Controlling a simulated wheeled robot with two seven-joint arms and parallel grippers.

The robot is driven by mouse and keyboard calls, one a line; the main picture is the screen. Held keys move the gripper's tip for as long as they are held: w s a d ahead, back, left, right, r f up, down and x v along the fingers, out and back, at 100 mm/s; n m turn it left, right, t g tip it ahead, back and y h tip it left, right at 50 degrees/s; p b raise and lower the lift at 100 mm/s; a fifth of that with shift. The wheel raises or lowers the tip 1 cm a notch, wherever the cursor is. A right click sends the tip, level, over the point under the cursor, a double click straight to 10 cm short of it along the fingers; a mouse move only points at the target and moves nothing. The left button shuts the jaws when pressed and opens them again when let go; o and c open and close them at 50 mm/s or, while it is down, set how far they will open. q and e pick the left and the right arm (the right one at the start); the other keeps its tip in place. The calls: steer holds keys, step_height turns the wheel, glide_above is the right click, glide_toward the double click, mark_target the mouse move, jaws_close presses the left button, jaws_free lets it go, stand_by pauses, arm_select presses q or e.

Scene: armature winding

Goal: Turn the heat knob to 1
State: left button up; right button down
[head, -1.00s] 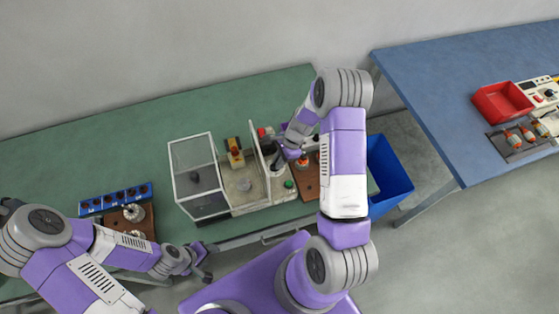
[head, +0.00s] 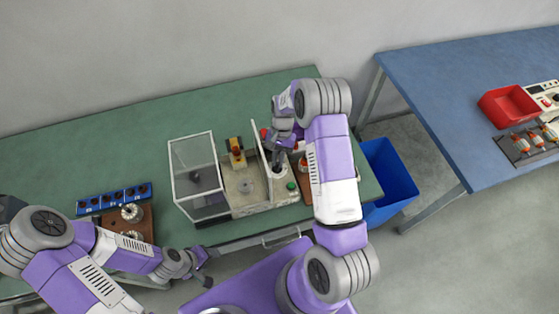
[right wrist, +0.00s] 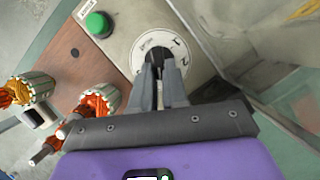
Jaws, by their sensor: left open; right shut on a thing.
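The heat knob (right wrist: 157,54) is dark and sits in a round white dial (right wrist: 179,43) with black marks, on the pale machine panel. My right gripper (right wrist: 161,78) is shut on the knob from above, and its fingers hide part of it. In the head view the right gripper (head: 276,165) is at the right end of the machine (head: 247,188), and the knob is hard to make out there. My left gripper (head: 207,266) is open and empty near the front table edge, away from the machine.
A green button (right wrist: 97,23) is beside the dial; copper-wound armatures (right wrist: 100,100) are on the brown board (right wrist: 85,55). A clear guard (head: 195,172) covers the machine's left part. A blue bin (head: 388,180) stands right of the green table. The green table's back is clear.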

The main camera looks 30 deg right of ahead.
steer(key=shift+w+a+n+g+h+b, duration=0.15)
steer(key=shift+n+h+b, duration=0.2)
steer(key=shift+n, duration=0.7)
steer(key=shift+w+a+n+g+h+b, duration=0.15)
steer(key=shift+n+h, duration=0.3)
steer(key=shift+n, duration=0.6)
steer(key=c, duration=1.1)
jaws_free()
steer(key=shift+s, duration=0.1)
steer(key=shift+c, duration=0.2)
steer(key=shift+r, duration=0.1)
steer(key=v, duration=0.7)
steer(key=shift+w+r, duration=0.2)
